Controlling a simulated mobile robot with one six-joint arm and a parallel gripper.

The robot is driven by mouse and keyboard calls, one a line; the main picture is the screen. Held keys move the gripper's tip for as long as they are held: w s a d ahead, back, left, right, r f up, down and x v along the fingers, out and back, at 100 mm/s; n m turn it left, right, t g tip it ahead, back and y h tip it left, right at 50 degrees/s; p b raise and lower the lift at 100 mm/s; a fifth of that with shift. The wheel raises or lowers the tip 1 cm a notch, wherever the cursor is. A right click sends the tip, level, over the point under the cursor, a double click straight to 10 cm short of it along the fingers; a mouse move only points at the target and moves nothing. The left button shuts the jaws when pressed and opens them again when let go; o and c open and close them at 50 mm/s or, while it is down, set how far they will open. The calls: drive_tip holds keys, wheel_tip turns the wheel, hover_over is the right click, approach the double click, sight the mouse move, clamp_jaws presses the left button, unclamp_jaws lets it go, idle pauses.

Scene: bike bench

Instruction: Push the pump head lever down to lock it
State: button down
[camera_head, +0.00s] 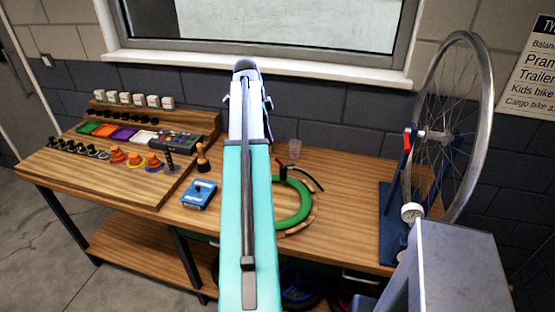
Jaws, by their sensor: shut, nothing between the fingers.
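A green inner tube (303,207) lies in a round wooden holder on the right half of the bench. My teal and white arm reaches up the middle of the view and covers the tube's left part. I cannot make out my gripper; my own arm seems to hide it.
A wheel (455,125) stands in a blue truing stand (393,225) at right. Trays and small parts fill the left bench.

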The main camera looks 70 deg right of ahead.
drive_tip(key=b, duration=0.4)
hover_over(280, 163)
drive_tip(key=w, duration=0.3)
wheel_tip(280, 163, down, 7)
drive_tip(key=shift+s+a, duration=0.25)
drive_tip(key=shift+a, duration=0.05)
drive_tip(key=shift+r, duration=0.1)
drive_tip(key=shift+f, duration=0.8)
drive_tip(key=w, duration=0.1)
drive_tip(key=w+a+r, duration=0.1)
drive_tip(key=shift+w+a, duration=0.1)
drive_tip(key=shift+w, duration=0.25)
